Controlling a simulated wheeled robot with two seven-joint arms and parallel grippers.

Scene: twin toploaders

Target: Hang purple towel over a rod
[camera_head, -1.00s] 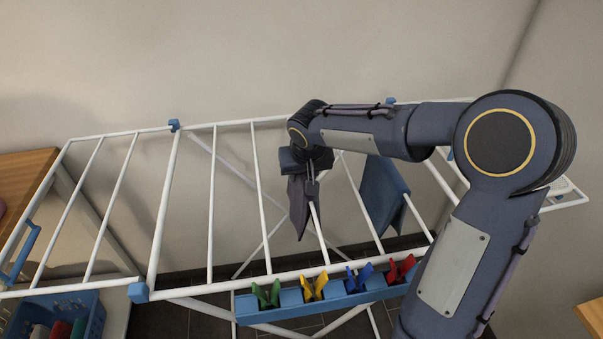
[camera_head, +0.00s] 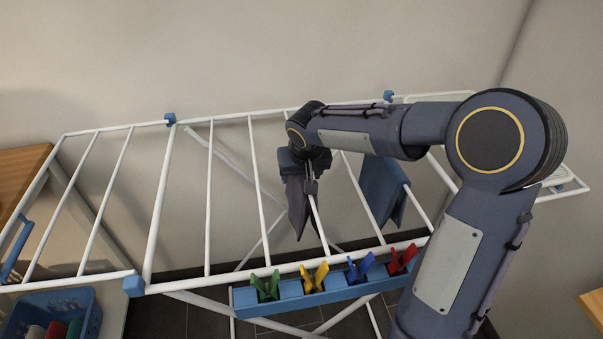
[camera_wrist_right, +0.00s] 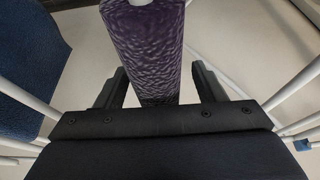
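The purple towel (camera_head: 295,208) is draped over a white rod of the drying rack and hangs down below it. My right gripper (camera_head: 308,180) is above this rod and hides part of the towel in the head view. In the right wrist view the purple towel (camera_wrist_right: 155,62) runs between the two fingers of my right gripper (camera_wrist_right: 158,88), with a narrow gap at each side, so the gripper looks open around it. The rod's white end shows past the towel at the top. My left gripper is not in view.
A blue towel (camera_head: 382,188) hangs over the rod to the right. A blue holder (camera_head: 290,301) with several coloured clothespins is on the rack's front bar. Rods to the left are bare. A blue basket (camera_head: 86,306) stands at the lower left.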

